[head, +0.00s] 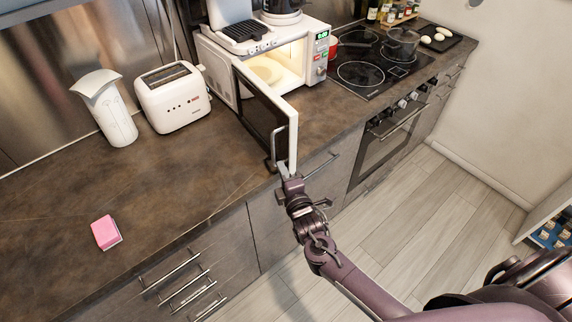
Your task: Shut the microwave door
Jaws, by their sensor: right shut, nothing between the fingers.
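The white microwave (223,75) stands on the brown counter, its lit inside showing a plate. Its door (262,112) stands wide open, swung out towards the front edge of the counter, with a dark panel and a vertical handle (279,146) near its free edge. My right gripper (285,170) is shut and empty, at the lower free corner of the door, just below the handle. I cannot tell whether it touches the door. My left gripper is not in view.
A white toaster (172,97) and a white jug-like container (107,108) stand left of the microwave. A pink sponge (106,232) lies on the counter at the left. A black cooktop (361,75) with pots is on the right. A coffee maker sits atop the microwave.

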